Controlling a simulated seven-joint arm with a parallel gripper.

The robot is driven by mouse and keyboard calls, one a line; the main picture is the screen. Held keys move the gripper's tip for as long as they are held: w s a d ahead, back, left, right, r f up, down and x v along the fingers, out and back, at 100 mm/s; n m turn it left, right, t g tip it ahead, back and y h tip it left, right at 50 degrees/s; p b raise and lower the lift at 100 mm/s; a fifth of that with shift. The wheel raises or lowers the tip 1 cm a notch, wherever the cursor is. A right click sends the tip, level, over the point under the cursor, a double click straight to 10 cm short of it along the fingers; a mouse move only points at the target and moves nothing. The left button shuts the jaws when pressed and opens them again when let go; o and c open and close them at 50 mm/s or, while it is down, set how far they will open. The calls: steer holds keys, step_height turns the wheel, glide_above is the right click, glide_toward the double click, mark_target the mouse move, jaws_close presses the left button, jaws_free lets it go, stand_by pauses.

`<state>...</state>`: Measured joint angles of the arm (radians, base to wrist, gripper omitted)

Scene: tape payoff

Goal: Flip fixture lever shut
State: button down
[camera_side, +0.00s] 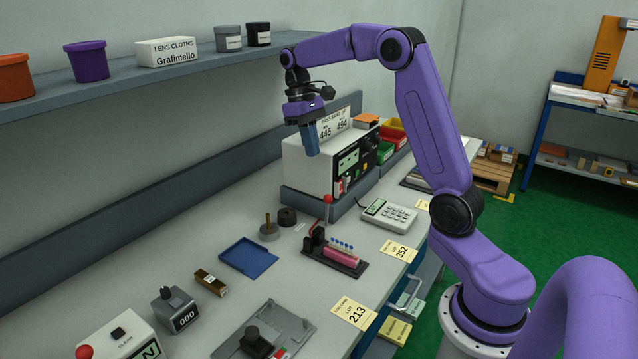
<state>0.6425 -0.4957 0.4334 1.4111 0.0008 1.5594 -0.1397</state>
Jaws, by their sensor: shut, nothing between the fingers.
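The fixture (347,266) is a dark base on the bench, holding a pink block with a row of small blue-topped pieces along it. Its lever (327,214) stands roughly upright at the fixture's back left end and carries a red ball knob (328,199). My gripper (311,152) points down with its blue fingers shut and empty. In the picture it is above and slightly left of the red knob, apart from it, in front of the white instrument box.
A white instrument box (310,170) stands behind the fixture. A calculator-like keypad (389,215) is to the right, a blue tray (248,257) to the left, and a grey plate fixture (285,325) lies in front. A shelf (160,67) runs along the wall above the bench.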

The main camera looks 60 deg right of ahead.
steer(key=x, duration=1)
steer(key=shift+g, duration=0.3)
